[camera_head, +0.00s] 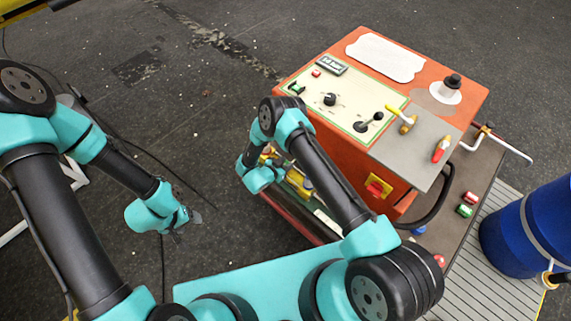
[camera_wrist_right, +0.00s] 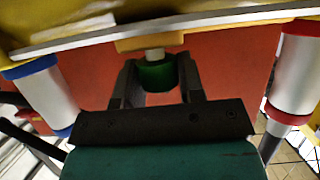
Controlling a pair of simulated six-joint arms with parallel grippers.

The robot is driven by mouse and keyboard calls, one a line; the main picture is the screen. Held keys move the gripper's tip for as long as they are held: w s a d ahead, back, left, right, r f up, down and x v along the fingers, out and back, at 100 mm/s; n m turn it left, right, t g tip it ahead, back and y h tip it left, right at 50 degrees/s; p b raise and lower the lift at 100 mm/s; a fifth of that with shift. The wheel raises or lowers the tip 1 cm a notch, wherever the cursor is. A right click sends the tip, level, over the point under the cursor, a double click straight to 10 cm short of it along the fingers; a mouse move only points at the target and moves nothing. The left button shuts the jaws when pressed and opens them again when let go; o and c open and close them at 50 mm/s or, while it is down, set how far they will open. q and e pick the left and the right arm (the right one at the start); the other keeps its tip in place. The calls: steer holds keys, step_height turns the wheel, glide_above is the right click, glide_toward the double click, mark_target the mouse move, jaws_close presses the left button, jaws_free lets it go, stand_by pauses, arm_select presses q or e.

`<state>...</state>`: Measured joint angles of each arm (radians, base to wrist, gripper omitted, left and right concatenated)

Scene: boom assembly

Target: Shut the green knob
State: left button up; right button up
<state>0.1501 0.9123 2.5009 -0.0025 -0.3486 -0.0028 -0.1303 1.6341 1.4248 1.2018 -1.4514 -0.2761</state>
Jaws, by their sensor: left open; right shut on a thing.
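The green knob (camera_wrist_right: 156,74) sits on a pale stem under a yellow block in the right wrist view. My right gripper (camera_wrist_right: 157,80) is shut on it, with one dark finger on each side. In the head view my right wrist hides the knob, beside the left side of the orange machine (camera_head: 340,150). My left gripper (camera_head: 193,219) is open and empty over the dark floor, left of the machine and well apart from it.
Silver cylinders with blue ends (camera_wrist_right: 45,95) and red ends (camera_wrist_right: 296,70) flank my right gripper. A panel with levers and a dial (camera_head: 330,99) tops the machine. A blue barrel (camera_head: 530,225) stands at right. The floor around my left gripper is mostly clear.

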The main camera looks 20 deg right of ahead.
steer(key=m+g+h, duration=0.1)
steer(key=m+g, duration=0.3)
steer(key=g, duration=0.1)
steer(key=shift+m+h, duration=0.3)
steer(key=shift+h, duration=0.1)
steer(key=o, duration=0.9)
steer(key=v, duration=1.7)
steer(key=shift+w+a+r, duration=0.1)
steer(key=shift+a+r, duration=0.05)
steer(key=shift+a, duration=0.05)
